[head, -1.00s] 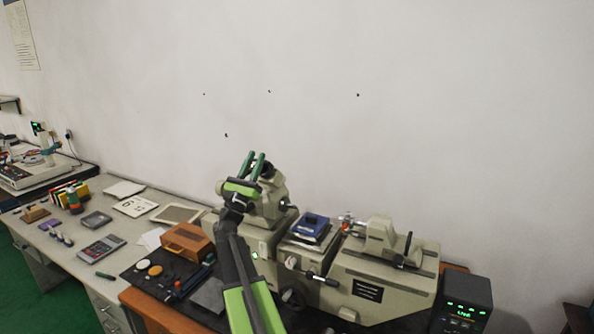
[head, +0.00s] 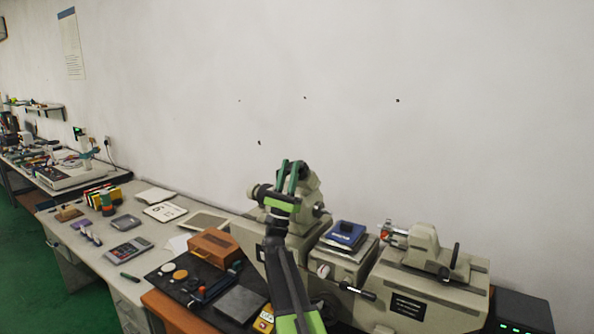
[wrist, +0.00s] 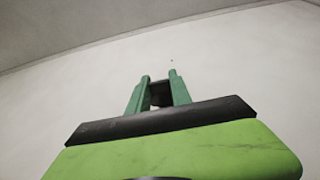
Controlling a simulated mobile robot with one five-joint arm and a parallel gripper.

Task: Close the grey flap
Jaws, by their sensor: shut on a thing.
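My gripper (head: 291,165) is in front of the headstock of a grey-green bench machine (head: 408,279) in the head view, fingers pointing up. In the wrist view my gripper (wrist: 160,76) has its two green fingers a little apart, with a small dark piece (wrist: 161,92) between them. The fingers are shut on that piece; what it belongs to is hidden. I cannot clearly pick out the grey flap. A flat grey plate (head: 240,303) lies on the dark mat, left of my arm, but I cannot tell whether it is the flap.
An orange-brown box (head: 215,248) stands left of my arm. A dark display box (head: 523,313) stands at the right.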

